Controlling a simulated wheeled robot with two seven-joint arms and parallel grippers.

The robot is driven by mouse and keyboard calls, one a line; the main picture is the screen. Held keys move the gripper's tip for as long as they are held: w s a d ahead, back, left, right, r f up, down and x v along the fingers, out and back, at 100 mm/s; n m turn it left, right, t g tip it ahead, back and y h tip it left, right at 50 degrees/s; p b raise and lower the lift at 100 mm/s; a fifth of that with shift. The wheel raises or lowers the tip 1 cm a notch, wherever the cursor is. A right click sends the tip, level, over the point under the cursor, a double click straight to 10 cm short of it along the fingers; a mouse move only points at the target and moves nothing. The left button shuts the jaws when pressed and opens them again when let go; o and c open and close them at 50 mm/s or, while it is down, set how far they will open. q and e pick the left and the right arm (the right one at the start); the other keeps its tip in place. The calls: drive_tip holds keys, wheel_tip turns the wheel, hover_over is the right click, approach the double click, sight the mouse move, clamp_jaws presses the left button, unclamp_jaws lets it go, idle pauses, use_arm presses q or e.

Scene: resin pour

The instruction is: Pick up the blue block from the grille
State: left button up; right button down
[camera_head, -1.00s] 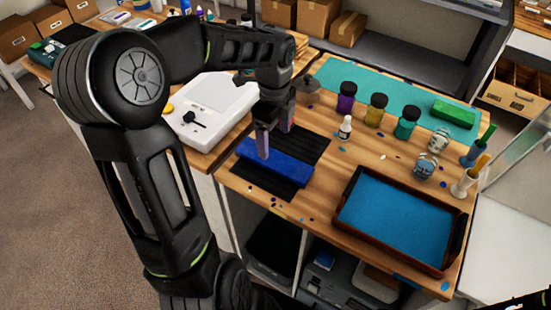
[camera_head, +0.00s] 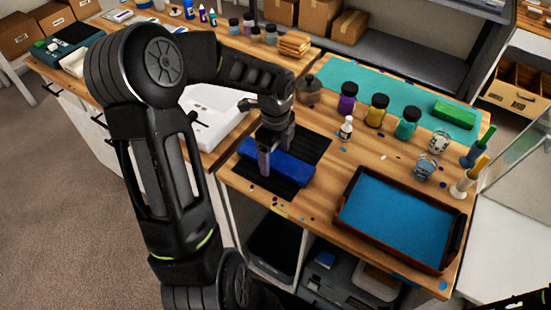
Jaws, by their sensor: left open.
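The blue block (camera_head: 295,172) is a long dark-blue bar lying on the black grille (camera_head: 317,147) at the left part of the wooden table. My left gripper (camera_head: 276,158) is right over the block, pointing down, with its fingers apart. One finger is in front of the block's near side. The other is mostly hidden behind the wrist, so I cannot tell whether the fingers touch the block.
A wood-rimmed tray with a blue surface (camera_head: 397,219) stands to the right. Bottles of purple (camera_head: 347,100), yellow (camera_head: 376,112) and teal (camera_head: 408,124) stand behind, near a green block (camera_head: 454,113) on a teal mat (camera_head: 385,90). A small white bottle (camera_head: 346,129) stands right of the grille.

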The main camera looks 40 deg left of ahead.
idle(0.6)
use_arm(q)
clamp_jaws()
idle(0.8)
